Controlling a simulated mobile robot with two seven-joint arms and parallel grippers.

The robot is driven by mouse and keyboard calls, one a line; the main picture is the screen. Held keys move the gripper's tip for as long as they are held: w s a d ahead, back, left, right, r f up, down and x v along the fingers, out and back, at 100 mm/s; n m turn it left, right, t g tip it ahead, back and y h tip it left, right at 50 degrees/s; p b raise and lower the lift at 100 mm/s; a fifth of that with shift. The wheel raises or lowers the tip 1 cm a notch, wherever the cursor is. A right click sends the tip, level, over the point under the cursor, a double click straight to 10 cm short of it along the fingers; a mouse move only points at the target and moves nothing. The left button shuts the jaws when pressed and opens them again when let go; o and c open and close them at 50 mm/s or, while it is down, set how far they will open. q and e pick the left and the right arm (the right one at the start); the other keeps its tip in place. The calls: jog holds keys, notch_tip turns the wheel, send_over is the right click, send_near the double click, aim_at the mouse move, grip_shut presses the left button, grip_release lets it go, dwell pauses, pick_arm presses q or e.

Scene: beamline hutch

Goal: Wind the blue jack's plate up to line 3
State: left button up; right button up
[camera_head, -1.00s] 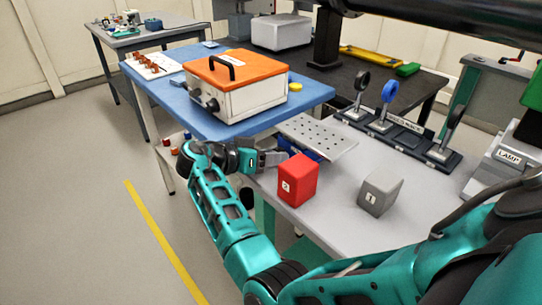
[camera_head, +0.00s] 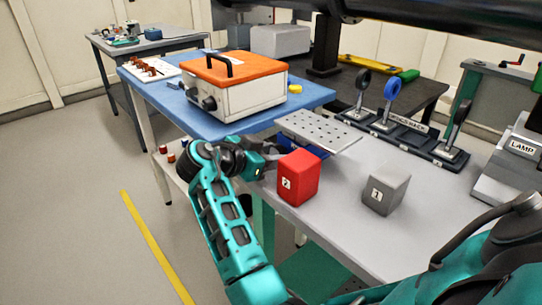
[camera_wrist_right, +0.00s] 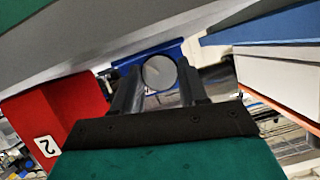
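The blue jack (camera_head: 313,151) stands on the grey table, mostly hidden under its perforated metal plate (camera_head: 318,131) and behind the red block. No line marks are readable. In the right wrist view the jack's blue part (camera_wrist_right: 172,47) shows behind a round, dark-rimmed knob (camera_wrist_right: 159,73). My right gripper (camera_head: 282,157) is at the jack's near left side, beside the red block. In the wrist view its two fingers (camera_wrist_right: 160,85) flank the knob with no clear gap; whether they press on it I cannot tell. My left gripper is not in view.
A red block marked 2 (camera_head: 299,178) stands close beside my right gripper. A grey block marked 1 (camera_head: 385,190) stands to its right. A blue table (camera_head: 215,122) carries an orange-topped box (camera_head: 234,85).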

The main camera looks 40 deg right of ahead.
jog(key=shift+o, duration=0.9)
jog(key=v, duration=1.3)
jog(key=shift+p, duration=0.45)
jog(key=shift+o, duration=0.4)
